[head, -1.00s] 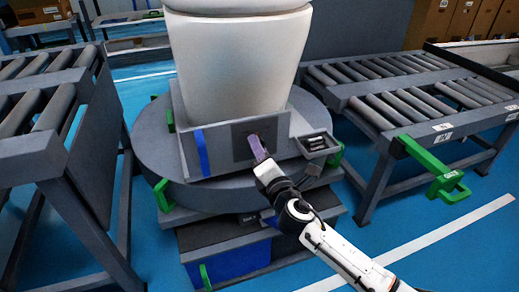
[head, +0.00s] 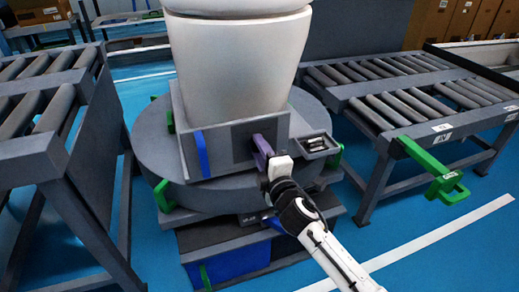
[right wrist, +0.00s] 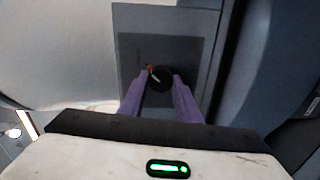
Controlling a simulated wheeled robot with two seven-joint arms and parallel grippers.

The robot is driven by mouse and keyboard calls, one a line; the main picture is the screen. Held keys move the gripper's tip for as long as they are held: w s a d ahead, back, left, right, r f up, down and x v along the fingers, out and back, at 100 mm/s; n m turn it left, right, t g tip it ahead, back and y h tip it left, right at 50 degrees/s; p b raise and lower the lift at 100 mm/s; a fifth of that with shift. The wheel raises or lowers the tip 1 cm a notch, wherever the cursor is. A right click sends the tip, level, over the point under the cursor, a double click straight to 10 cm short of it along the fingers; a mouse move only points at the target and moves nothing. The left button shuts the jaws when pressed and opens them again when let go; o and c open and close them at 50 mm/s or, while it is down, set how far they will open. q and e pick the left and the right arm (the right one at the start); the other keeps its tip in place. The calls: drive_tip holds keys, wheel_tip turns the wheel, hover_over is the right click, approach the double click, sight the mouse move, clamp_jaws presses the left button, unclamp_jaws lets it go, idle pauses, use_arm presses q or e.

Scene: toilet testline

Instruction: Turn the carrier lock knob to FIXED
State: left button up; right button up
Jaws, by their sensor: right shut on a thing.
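The carrier lock knob (right wrist: 161,77) is a round black knob with a pale mark and a small red mark beside it, on a dark square panel (right wrist: 185,45) in the right wrist view. In the head view the panel (head: 243,138) is on the front of the grey carrier, and the gripper hides the knob. My right gripper (right wrist: 158,82) has purple fingers on both sides of the knob and is shut on it. It also shows in the head view (head: 259,142). The panel's lettering is too small to read. My left gripper is not in view.
A white toilet (head: 245,65) stands in the carrier on a round grey turntable (head: 150,150). A small tray (head: 318,144) is right of the panel. Roller conveyors stand left (head: 35,105) and right (head: 420,90), the right one with a green bracket (head: 432,165).

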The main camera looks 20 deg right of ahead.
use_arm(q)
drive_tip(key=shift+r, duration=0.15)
use_arm(e)
drive_tip(key=shift+f, duration=0.1)
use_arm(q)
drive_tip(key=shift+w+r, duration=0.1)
use_arm(e)
drive_tip(key=o, duration=1.1)
use_arm(q)
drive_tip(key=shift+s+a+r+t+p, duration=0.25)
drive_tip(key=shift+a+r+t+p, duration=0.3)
drive_tip(key=shift+p, duration=0.45)
use_arm(e)
drive_tip(key=s, duration=1)
drive_tip(key=shift+s+d+r, duration=0.15)
drive_tip(key=shift+s+r, duration=0.05)
drive_tip(key=shift+r, duration=0.1)
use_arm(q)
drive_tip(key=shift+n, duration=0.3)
